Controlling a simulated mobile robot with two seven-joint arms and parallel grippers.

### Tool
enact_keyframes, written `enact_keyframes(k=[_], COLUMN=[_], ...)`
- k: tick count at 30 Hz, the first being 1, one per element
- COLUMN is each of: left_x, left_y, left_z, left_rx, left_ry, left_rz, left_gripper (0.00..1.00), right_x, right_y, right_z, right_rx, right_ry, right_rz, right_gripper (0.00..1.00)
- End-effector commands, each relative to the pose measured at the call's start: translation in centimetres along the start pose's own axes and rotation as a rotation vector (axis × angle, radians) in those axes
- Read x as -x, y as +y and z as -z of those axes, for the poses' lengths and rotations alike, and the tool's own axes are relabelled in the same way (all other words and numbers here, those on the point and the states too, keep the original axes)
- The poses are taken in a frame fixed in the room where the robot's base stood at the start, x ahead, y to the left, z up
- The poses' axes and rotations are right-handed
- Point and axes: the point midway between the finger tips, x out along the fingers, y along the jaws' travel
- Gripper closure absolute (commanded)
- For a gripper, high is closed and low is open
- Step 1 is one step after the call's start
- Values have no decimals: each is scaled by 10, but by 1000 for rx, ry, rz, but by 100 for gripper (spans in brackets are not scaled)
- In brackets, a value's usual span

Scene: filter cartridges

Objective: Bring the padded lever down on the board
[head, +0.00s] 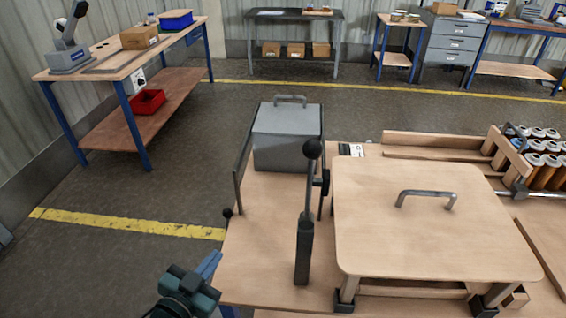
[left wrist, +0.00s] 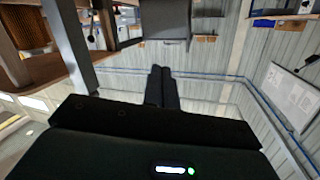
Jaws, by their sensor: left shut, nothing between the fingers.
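The board has a grey handle (head: 427,196) and covers part of the workbench. Whether any pad on the lever touches the board cannot be told. My left gripper (head: 212,268) is low at the bench's front left corner, left of the lever and apart from it. Its fingers are together and empty in the left wrist view (left wrist: 161,82). My right gripper is not in view.
A grey box with a handle (head: 288,138) stands behind the lever, between dark side bars. A small black knob (head: 228,213) rises at the bench's left edge. Filter cartridges (head: 545,160) stand in a rack at the right. The floor left of the bench is clear.

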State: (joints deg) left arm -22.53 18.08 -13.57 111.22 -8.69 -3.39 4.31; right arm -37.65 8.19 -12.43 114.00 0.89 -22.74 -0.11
Motion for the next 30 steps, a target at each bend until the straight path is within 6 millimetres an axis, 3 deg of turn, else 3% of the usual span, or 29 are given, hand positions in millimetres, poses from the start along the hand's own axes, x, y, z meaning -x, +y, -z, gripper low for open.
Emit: enact_keyframes(k=[1, 3, 6, 10, 17, 30], left_x=[-23, -38, -38, -22, 0, 3], left_y=[-21, -39, -49, -53, -57, -57], left_z=[33, 86, 148, 193, 214, 216], left_rx=[-127, -292, -529, -803, -1068, -1090], left_ry=[180, 415, 703, 954, 1109, 1122], left_rz=[-10, -47, -136, -280, -457, -477], left_gripper=[100, 100, 100, 100, 100, 100], right_x=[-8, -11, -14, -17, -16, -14], right_y=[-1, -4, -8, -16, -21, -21], right_z=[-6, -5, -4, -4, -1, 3], right_rx=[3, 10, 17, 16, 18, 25], right_ry=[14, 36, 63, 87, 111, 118], right_rz=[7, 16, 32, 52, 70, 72], right_gripper=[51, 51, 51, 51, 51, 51])
